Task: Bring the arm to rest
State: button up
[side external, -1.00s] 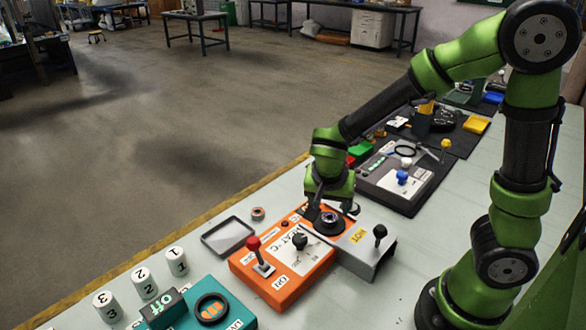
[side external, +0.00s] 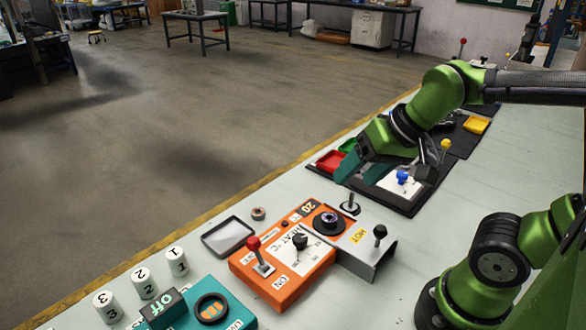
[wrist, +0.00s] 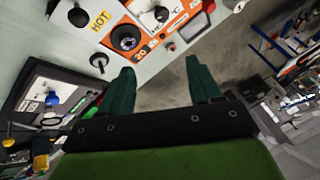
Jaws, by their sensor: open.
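My gripper (side external: 362,170) is raised above the bench, past the orange heater box (side external: 285,262) toward the far dark panel. Its two teal fingers are apart with nothing between them, as the wrist view also shows (wrist: 157,88). The heater box has a red-tipped lever, a black knob and a "20" display. A dark round socket (side external: 327,222) sits at its far end, beside the grey HOT bracket (side external: 367,250) with a black-topped lever. A small metal post on a round base (side external: 350,205) stands behind the socket.
A teal box (side external: 190,312) with an OFF block, several numbered white cylinders (side external: 143,282) and a shallow grey tray (side external: 228,237) lie at the near left. The dark panel (side external: 415,195) has a blue knob, and red and green trays. The bench's left edge has a yellow stripe.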

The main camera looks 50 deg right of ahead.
jog(key=shift+s+a+r+n+t+y, duration=0.15)
jog(key=shift+s+r+n+t+y, duration=0.2)
jog(key=shift+r+n+t, duration=0.3)
jog(key=shift+c, duration=0.2)
dwell(0.7)
